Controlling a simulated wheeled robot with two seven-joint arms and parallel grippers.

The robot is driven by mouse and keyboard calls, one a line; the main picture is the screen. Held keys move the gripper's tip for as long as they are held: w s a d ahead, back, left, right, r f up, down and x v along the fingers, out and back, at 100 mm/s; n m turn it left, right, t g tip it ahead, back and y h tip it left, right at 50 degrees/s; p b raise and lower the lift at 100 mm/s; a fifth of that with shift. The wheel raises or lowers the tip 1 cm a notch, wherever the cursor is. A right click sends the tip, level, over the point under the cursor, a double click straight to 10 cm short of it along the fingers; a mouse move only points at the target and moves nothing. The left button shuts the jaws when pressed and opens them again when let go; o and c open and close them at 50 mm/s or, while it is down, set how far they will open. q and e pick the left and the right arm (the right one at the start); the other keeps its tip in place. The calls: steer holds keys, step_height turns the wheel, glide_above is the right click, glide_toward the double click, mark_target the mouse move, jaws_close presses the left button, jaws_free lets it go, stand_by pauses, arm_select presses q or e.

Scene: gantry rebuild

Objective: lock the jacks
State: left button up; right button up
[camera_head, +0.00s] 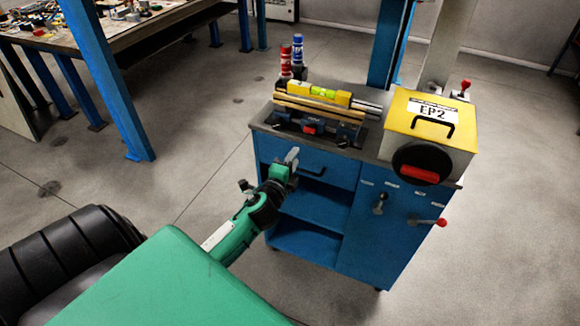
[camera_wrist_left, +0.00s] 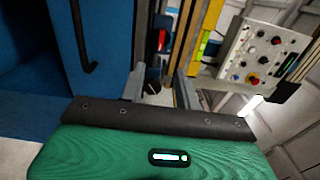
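My left gripper (camera_head: 292,157) is in front of the top drawer of a blue cabinet (camera_head: 365,245), near the drawer's dark handle (camera_head: 312,172). In the left wrist view its two fingers (camera_wrist_left: 160,88) stand apart with nothing held between them. No part is clearly recognisable as a jack. The cabinet's front has a dark-knobbed lever (camera_head: 380,203) and a red-knobbed lever (camera_head: 438,221), both right of the gripper and apart from it. Another red knob (camera_head: 465,85) shows behind the yellow-topped EP2 box (camera_head: 455,118). My right gripper is not in view.
A blue post (camera_head: 105,80) and workbench (camera_head: 130,35) stand at left. The wrist view shows a button panel (camera_wrist_left: 265,50). The floor left of the cabinet is clear.

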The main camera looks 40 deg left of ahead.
arm_select(q)
steer(key=shift+v, duration=0.9)
steer(key=shift+f, duration=0.1)
steer(key=s+d+f+n+g+h, duration=0.1)
steer(key=s+f+n+g, duration=0.2)
steer(key=f, duration=1)
steer(key=s+d+f+n+g, duration=0.1)
steer(key=s+d+f+g, duration=0.15)
steer(key=s+f, duration=0.7)
steer(key=s+d+f+n+g+h, duration=0.1)
steer(key=f+n+g, duration=0.15)
steer(key=f, duration=1.45)
steer(key=s+d+f+n+g, duration=0.2)
steer(key=s+f, duration=0.5)
steer(key=s, duration=0.4)
steer(key=s+d+f+n+g+h, duration=0.1)
steer(key=s+d+f+n+g, duration=0.1)
steer(key=s+f, duration=0.4)
steer(key=s+d+f+n+g+h, duration=0.1)
steer(key=s+d+f+g, duration=0.3)
steer(key=s, duration=1.3)
step_height(320, 180, down, 4)
steer(key=shift+r+n+g, duration=0.15)
steer(key=shift+n+g, duration=0.15)
steer(key=shift+n, duration=0.45)
